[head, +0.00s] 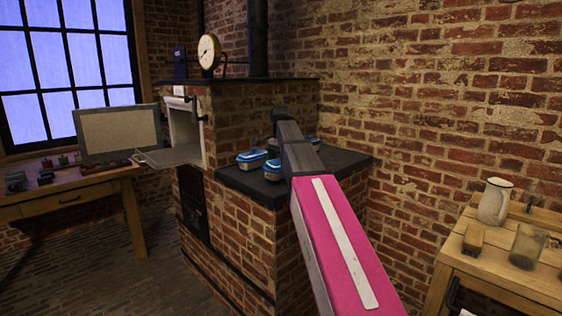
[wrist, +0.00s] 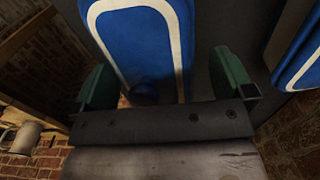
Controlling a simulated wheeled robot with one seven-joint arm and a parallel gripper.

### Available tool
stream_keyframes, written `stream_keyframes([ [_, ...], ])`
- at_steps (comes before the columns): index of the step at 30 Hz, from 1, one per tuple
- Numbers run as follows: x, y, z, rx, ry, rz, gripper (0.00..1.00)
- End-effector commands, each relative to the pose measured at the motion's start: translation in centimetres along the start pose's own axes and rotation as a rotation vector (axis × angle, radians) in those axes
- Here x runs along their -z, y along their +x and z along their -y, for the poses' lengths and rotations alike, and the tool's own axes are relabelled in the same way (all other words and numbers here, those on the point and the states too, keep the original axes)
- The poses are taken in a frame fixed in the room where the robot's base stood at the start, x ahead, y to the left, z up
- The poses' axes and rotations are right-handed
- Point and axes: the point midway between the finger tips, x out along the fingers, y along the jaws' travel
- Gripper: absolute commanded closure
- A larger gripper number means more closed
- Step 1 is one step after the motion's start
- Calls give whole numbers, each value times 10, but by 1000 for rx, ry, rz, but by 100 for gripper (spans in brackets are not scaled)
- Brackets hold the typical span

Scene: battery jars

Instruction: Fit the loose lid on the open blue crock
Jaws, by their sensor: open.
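Small blue-and-cream vessels stand on the dark ledge of the brick stove in the head view: one at the left (head: 251,158), one nearer the front edge (head: 272,170), and one right of my arm (head: 314,143). At this size I cannot tell which is the open crock or which blue top is the loose lid. In the wrist view a blue top with a cream outline (wrist: 145,45) lies between the spread green fingers of my gripper (wrist: 162,72). I see no clear contact. In the head view my arm hides the gripper.
A second blue, cream-lined piece (wrist: 303,55) is close to the right finger. The stove ledge (head: 240,184) has a bare front strip. A brick wall rises behind it. A wooden table with a jug (head: 495,202) stands at the right, a workbench (head: 75,190) at the left.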

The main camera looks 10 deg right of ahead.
Motion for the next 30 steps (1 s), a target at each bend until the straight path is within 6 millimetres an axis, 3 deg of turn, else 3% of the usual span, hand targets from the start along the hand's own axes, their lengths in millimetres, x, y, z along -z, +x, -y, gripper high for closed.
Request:
stream_keyframes([
  [18, 1, -112, 1, -1, 0, -1, 0],
  [24, 0, -127, 0, -2, 0, 0, 0],
  [30, 0, -129, 0, -3, 0, 0, 0],
])
